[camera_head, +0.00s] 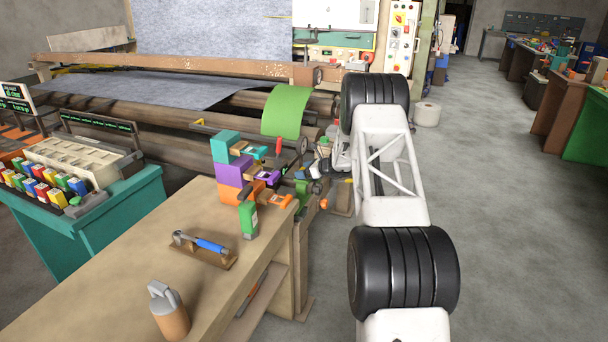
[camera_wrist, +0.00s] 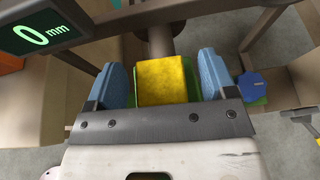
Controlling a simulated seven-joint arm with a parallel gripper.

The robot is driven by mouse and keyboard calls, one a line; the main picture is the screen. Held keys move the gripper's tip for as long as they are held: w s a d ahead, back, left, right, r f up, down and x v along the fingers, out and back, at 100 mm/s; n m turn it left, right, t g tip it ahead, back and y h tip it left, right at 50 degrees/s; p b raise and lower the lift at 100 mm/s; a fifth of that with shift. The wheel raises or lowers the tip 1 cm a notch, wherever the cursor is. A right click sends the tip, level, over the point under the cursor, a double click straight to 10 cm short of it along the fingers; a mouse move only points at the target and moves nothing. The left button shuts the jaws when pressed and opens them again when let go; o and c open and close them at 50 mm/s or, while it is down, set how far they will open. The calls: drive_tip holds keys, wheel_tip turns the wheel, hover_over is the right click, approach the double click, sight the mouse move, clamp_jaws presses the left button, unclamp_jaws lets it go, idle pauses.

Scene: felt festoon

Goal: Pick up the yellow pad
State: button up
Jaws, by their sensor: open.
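The yellow pad (camera_wrist: 164,76) shows in the wrist view as a block with a square yellow face, with green just below and beside it. My gripper (camera_wrist: 162,70) is open, with one blue finger to the left of the pad and one to the right. A gap shows on both sides, and I see no clear contact. In the head view my white arm reaches toward the machine, and I cannot make out the pad there.
In the wrist view a blue round part (camera_wrist: 252,85) is close right of my right finger, and a display reading 0 mm (camera_wrist: 43,32) is upper left. In the head view stacked coloured blocks (camera_head: 232,172) stand at the corner of a workbench (camera_head: 110,270), near a green sheet (camera_head: 286,112).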

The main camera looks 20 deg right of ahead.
drive_tip(key=c, duration=1)
drive_tip(key=shift+r, duration=0.1)
drive_tip(key=shift+s+r, duration=0.1)
drive_tip(key=shift+r, duration=1.65)
drive_tip(key=s+a, duration=0.1)
drive_tip(key=s, duration=0.4)
drive_tip(key=s+a+r, duration=0.1)
drive_tip(key=s, duration=0.4)
drive_tip(key=s+a, duration=0.2)
drive_tip(key=s, duration=0.3)
drive_tip(key=shift+s+a+r, duration=0.1)
drive_tip(key=shift+r, duration=0.05)
